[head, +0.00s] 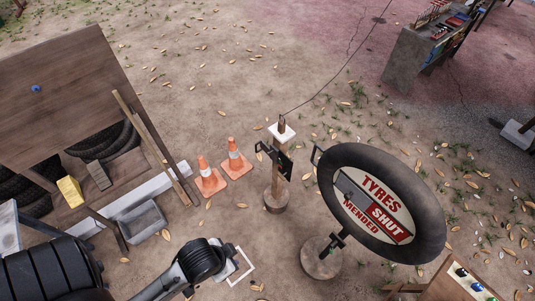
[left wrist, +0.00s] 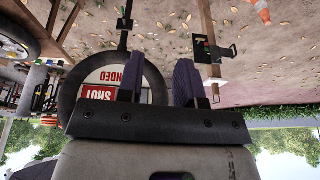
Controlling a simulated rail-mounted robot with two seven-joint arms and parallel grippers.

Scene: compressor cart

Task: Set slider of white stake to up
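The white stake (head: 276,180) is a wooden post with a white cap, standing in a round base in the middle of the head view. A black box with a dark bracket or handle (head: 268,152) is fixed on its upper part; I cannot tell the slider's position. In the left wrist view the stake (left wrist: 214,73) appears upside down, beyond and right of the fingers. My left gripper (left wrist: 158,84) is open, with two purple fingers apart and nothing between them. It is clear of the stake. My right gripper is not in view.
A round tyre sign (head: 426,215) stands close right of the stake. Two orange cones (head: 236,163) stand to its left. A cable (head: 340,75) runs from the stake's top. A wooden board (head: 60,85) with tyres is at left. Leafy ground behind the stake is open.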

